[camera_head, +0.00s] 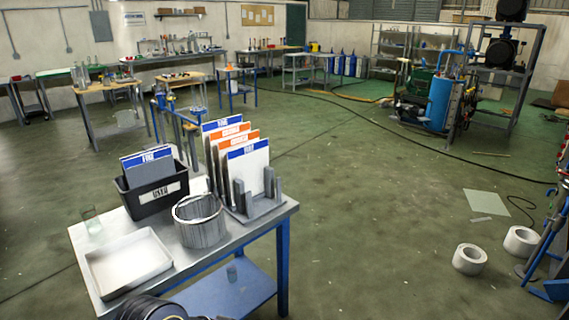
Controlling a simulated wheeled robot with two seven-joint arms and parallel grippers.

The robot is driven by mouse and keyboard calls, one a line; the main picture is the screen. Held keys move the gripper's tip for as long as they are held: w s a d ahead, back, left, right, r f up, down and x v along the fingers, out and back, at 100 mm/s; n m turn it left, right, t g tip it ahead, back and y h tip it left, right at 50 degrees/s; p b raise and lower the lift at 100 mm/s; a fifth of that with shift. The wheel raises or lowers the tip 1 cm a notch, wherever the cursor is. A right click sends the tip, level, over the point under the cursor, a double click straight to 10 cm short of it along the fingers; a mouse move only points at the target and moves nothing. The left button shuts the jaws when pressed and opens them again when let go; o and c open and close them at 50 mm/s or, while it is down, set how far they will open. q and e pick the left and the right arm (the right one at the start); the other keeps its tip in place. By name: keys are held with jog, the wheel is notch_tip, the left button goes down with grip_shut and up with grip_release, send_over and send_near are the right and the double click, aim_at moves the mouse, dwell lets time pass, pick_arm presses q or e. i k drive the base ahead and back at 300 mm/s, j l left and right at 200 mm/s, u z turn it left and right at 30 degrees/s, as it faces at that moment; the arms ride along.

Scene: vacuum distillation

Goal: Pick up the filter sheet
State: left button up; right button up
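Several upright filter sheets stand in a grey slotted rack (262,207) on the small table. The front sheet (250,168) is white with a blue label strip. Behind it are sheets with orange strips (236,131), and the rearmost sheet (215,126) has a blue strip. A black bin (152,199), whose label appears to read USED, holds grey sheets with a blue strip (147,158). The small lettering on the sheets is hard to read. Neither gripper's fingers show. A dark rounded part at the bottom edge seems to be mine.
The metal table (240,240) also bears a round grey wire-like basket (200,222), a shallow white tray (128,262) and a clear glass (91,220). White rolls (469,259) lie on the floor at right. The floor right of the table is mostly clear.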

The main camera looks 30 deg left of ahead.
aim_at(247, 162)
jog(key=i+u, duration=0.15)
jog(key=i, duration=0.3)
jog(key=i+l+u, duration=0.2)
jog(key=i, duration=0.25)
jog(key=i+l+u, duration=0.15)
jog(key=i, duration=0.25)
